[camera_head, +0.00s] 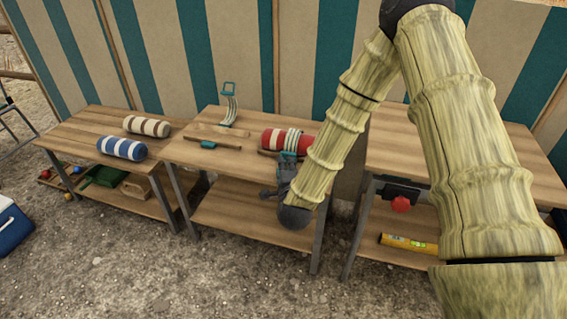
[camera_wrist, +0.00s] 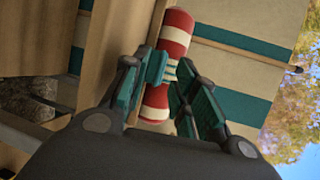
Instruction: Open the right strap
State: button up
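The right strap (camera_head: 293,139) is pale with thin stripes and lies over a red-and-cream roll (camera_head: 271,138) on the middle bench. Its teal buckle (camera_wrist: 157,67) shows in the wrist view on the roll's near side, close to my left finger. I cannot tell whether they touch. My gripper (camera_head: 287,160) is in front of the roll, pointing at it. In the wrist view my gripper (camera_wrist: 165,88) has its fingers apart, with the roll and strap seen beyond and between them. The left strap (camera_head: 231,108) stands up from the bench with its teal buckle (camera_head: 229,87) raised.
The middle bench (camera_head: 217,159) carries a wooden cradle (camera_head: 213,141) with a teal piece. Blue (camera_head: 122,148) and brown (camera_head: 147,126) striped rolls lie on the left bench. The right bench (camera_head: 400,148) has a red knob (camera_head: 401,204) below its top. A striped wall stands close behind.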

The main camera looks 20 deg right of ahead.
aim_at(292, 144)
jog(key=shift+x, duration=2.35)
jog(key=shift+c, duration=0.2)
jog(key=shift+s+f, duration=0.1)
grip_shut()
